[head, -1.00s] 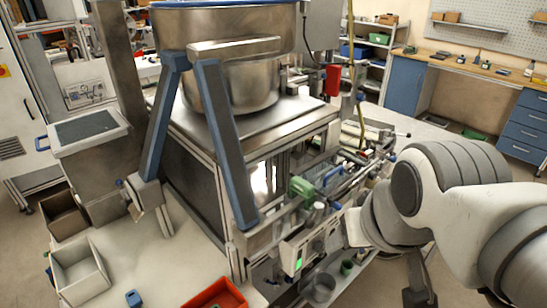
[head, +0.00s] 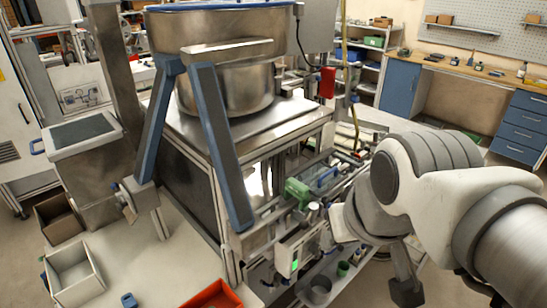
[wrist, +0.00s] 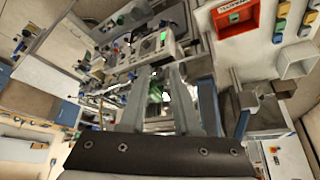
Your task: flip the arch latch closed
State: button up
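A large arch frame (head: 222,130) with blue-edged grey legs and a metal crossbar stands in front of the steel bowl, in the left middle of the head view. I cannot tell for sure that it is the arch latch. One of its legs seems to show in the wrist view (wrist: 208,105), right of my fingers. My gripper (wrist: 160,75) has two grey fingers apart with nothing seen between them. In the head view my gripper is low at the right, mostly hidden by my arm, and apart from the arch.
A steel bowl (head: 232,88) sits on the machine. A green motor-like part (head: 297,192) and a rail with small fittings lie between the arch and my arm. A red bin (head: 213,297) and a white bin (head: 72,275) are at the front left. Floor shows at the right.

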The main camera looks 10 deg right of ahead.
jog(key=w+n, duration=0.1)
jog(key=w, duration=0.1)
jog(key=w+n+g+b, duration=0.1)
jog(key=w, duration=0.2)
jog(key=w+f+n+b, duration=0.1)
jog(key=w, duration=0.1)
jog(key=shift+w+a+n+g+y, duration=0.15)
jog(key=shift+w+n+g+y, duration=0.15)
jog(key=shift+y, duration=0.1)
grip_shut()
jog(key=w+f+n+g+y+b, duration=0.1)
jog(key=w+f+n+b, duration=0.1)
jog(key=w, duration=0.7)
jog(key=f+n, duration=0.1)
jog(key=n, duration=0.1)
jog(key=shift+w+d+f+n+y, duration=0.15)
jog(key=shift+d+f+n+y, duration=0.15)
